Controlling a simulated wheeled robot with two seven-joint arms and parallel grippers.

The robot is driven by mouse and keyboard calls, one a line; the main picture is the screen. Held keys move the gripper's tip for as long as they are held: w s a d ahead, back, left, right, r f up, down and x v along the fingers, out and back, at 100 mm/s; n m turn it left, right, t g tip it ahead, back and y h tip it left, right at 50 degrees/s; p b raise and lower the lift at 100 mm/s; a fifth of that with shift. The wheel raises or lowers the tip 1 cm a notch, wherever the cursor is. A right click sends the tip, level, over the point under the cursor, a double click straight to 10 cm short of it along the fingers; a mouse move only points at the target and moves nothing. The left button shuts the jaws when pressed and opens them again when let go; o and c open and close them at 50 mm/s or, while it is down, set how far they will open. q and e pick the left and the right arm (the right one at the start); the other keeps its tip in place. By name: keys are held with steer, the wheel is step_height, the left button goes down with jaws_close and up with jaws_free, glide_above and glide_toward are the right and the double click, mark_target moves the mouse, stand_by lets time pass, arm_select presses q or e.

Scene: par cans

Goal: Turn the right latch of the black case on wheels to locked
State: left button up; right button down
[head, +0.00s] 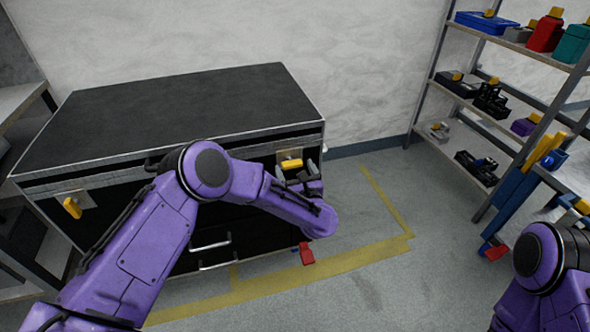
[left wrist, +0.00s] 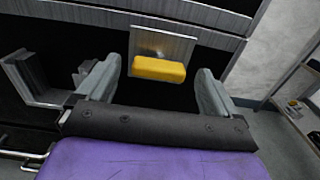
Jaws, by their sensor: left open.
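The large black case (head: 170,112) with metal edges stands against the wall at the left. Its right latch (head: 291,163) is a yellow handle on a metal plate at the front right; the handle lies about level across the plate. The left latch (head: 72,207) is also yellow and hangs tilted. My left gripper (head: 297,173) is open at the right latch. In the left wrist view the open fingers (left wrist: 155,86) stand on either side of the yellow handle (left wrist: 158,69), with a gap at each side and no visible contact. My right gripper is out of view; only its arm shows.
A grey bracket (left wrist: 35,82) juts from the case front left of the fingers. A red pedal (head: 306,254) shows low at the case's right corner. Shelves (head: 484,108) with several items and a blue cart (head: 515,190) stand at the right. The floor (head: 352,205) between is clear.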

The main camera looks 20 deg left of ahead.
arm_select(q)
steer(key=shift+w+a, duration=0.3)
steer(key=shift+w, duration=0.05)
steer(key=c, duration=1.1)
steer(key=shift+o, duration=0.2)
